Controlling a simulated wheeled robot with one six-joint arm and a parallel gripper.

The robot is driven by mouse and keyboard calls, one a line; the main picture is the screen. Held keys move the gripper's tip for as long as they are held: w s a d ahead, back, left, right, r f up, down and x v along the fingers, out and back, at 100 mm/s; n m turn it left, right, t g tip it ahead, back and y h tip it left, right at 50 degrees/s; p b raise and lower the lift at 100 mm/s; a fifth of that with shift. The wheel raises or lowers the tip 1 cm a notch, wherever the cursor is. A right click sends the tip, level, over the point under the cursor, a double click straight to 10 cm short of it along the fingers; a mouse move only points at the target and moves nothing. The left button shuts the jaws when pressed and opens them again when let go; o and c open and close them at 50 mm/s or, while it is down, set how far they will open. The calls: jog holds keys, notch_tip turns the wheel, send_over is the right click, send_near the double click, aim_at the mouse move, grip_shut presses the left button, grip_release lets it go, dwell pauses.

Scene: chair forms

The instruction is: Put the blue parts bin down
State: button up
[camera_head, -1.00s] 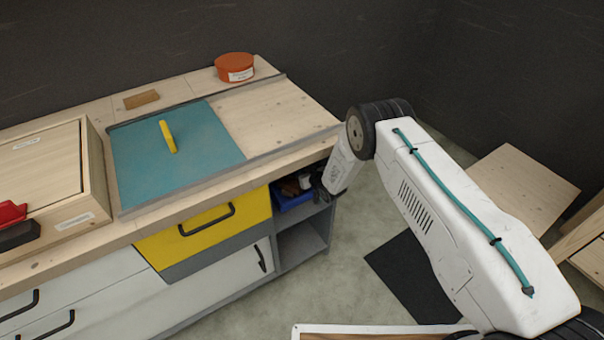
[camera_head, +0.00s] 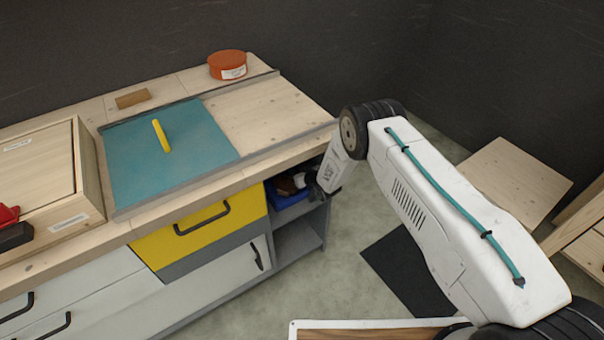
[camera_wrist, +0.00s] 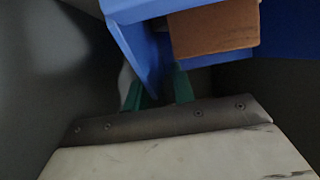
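The blue parts bin (camera_head: 289,200) sits in the upper opening of the shelf unit, below the worktop's right end, with dark and brown contents. In the wrist view the blue bin (camera_wrist: 146,45) fills the upper middle, and a brown block (camera_wrist: 213,28) shows in it. My gripper (camera_wrist: 158,92) has its green fingertips on either side of a narrow blue part of the bin and appears shut on it. In the head view my gripper (camera_head: 318,188) is at the shelf's open right front. The bin's underside and its contact with the shelf are hidden.
A grey lower compartment (camera_head: 296,243) below is empty where visible. A yellow drawer (camera_head: 205,228) is to the left. The worktop (camera_head: 265,112) carries a teal mat (camera_head: 190,150), a yellow bar (camera_head: 161,136) and an orange tub (camera_head: 227,66). A dark mat (camera_head: 405,270) lies on the floor.

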jog(key=v, duration=1.2)
